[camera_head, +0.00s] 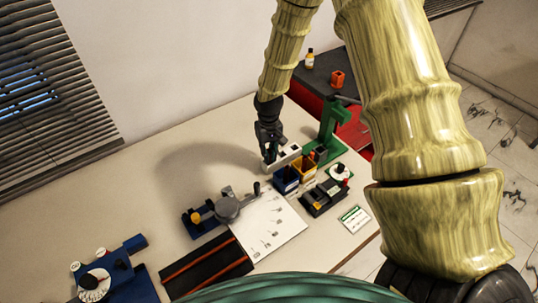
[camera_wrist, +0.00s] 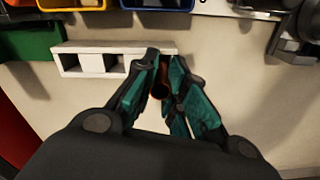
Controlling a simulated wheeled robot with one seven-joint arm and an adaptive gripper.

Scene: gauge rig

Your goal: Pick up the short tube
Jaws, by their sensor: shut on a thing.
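My gripper (camera_head: 269,156) points down at the white block on the table in the head view. In the wrist view my gripper (camera_wrist: 166,68) is shut on the short tube (camera_wrist: 160,91), a small brown, dark-mouthed cylinder between the teal finger pads. The white block (camera_wrist: 88,50) with square openings lies just beyond the fingers; its right end is partly hidden by them. It also shows in the head view (camera_head: 283,160). I cannot tell whether the tube touches the block or the table. In the head view the fingers hide the tube.
A grey round device (camera_head: 228,207) and a white sheet (camera_head: 268,230) lie nearer. The table left of my gripper is clear.

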